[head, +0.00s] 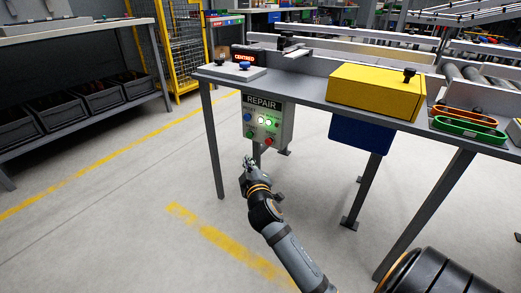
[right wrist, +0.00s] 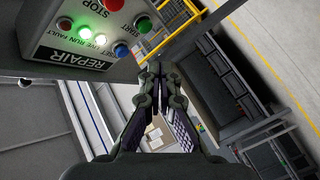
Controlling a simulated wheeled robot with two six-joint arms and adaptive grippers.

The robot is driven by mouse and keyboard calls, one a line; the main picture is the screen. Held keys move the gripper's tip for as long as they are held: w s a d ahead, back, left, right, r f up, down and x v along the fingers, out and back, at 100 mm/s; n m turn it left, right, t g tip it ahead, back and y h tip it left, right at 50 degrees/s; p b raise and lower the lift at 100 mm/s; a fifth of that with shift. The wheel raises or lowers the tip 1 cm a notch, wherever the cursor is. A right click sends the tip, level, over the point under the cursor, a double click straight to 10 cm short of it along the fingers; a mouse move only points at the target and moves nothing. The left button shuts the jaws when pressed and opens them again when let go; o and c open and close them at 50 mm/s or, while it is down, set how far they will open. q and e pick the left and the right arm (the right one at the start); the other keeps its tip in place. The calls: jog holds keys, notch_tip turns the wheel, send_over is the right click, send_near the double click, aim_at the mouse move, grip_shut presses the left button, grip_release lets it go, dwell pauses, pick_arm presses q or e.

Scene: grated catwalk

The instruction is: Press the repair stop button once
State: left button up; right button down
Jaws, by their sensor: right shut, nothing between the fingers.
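The grey REPAIR panel (head: 262,104) hangs under the front edge of the bench in the head view. Its red stop button (head: 268,141) is at the lower right, with a green button (head: 250,133) at the lower left. In the right wrist view the panel (right wrist: 45,40) fills the upper left, tilted. The red button (right wrist: 112,5), beside the word STOP, is partly cut off at the top edge. My right gripper (head: 249,161) is shut and empty, just below the panel's lower left in the head view. Its fingertips (right wrist: 158,72) appear apart from the panel. My left gripper is out of view.
The bench (head: 305,88) carries a yellow box (head: 375,93) and green and orange trays (head: 467,128). A blue bin (head: 357,133) hangs under it, right of the panel. Bench legs stand on either side. Floor at left is clear, up to a shelf with black bins (head: 100,95).

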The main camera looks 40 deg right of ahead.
aim_at(268, 142)
dwell(0.3)
jog(key=w+d, duration=0.3)
jog(key=d, duration=0.5)
jog(key=shift+w, duration=0.15)
jog(key=shift+d, duration=0.1)
dwell(1.1)
jog(key=shift+w+d, duration=0.15)
jog(key=shift+d, duration=0.25)
